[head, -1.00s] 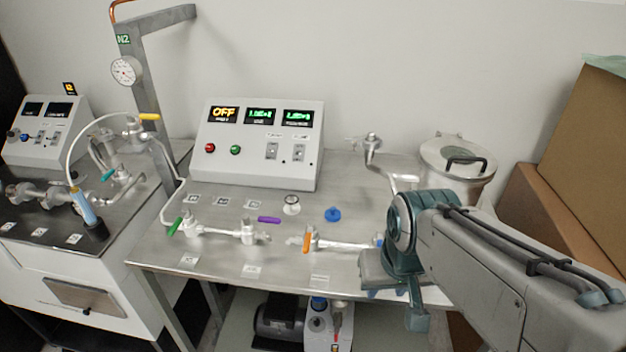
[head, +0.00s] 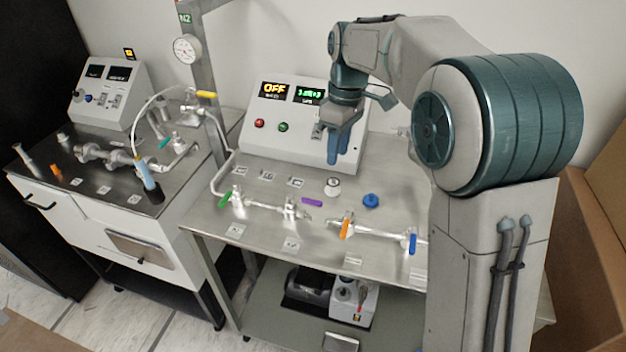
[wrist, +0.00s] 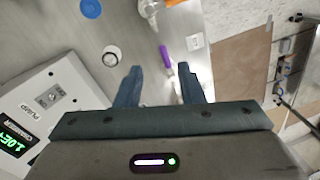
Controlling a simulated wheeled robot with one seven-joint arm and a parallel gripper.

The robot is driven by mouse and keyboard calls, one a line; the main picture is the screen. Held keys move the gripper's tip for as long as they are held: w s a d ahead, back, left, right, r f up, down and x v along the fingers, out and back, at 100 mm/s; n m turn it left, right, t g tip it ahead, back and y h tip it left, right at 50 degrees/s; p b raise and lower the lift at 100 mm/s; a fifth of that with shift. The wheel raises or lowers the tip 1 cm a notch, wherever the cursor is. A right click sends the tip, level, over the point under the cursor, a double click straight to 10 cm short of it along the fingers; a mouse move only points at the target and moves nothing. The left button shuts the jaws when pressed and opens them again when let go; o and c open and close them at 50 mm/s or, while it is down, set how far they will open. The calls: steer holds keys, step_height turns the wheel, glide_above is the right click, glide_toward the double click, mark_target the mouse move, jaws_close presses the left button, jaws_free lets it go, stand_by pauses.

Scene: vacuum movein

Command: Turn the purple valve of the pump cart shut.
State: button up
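The purple valve handle (head: 313,203) sits at the right end of the short metal pipe (head: 265,205) on the pump cart top (head: 215,222). It sticks out to the right, roughly along the pipe. My gripper (head: 338,160) hangs with its fingers pointing down above the cart, in front of the control box and above and right of the purple handle. In the wrist view the two fingers (wrist: 158,80) are apart with nothing held. The purple handle (wrist: 165,57) shows beyond and between the fingertips, apart from them.
The control box (head: 275,130) stands behind my gripper. A green handle (head: 225,199), orange handle (head: 345,229) and blue handle (head: 413,244) are on nearby pipes. A round white-topped part (head: 333,187) and blue cap (head: 371,200) stand near the purple handle. Boxes (head: 585,230) are at right.

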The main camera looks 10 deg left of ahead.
steer(key=w+a+n, duration=0.2)
steer(key=a+n, duration=0.1)
steer(key=a, duration=0.2)
steer(key=p, duration=0.3)
glide_toward(311, 200)
steer(key=shift+g, duration=0.4)
steer(key=f, duration=0.8)
steer(key=shift+s+a, duration=0.25)
steer(key=shift+s, duration=0.05)
jaws_close()
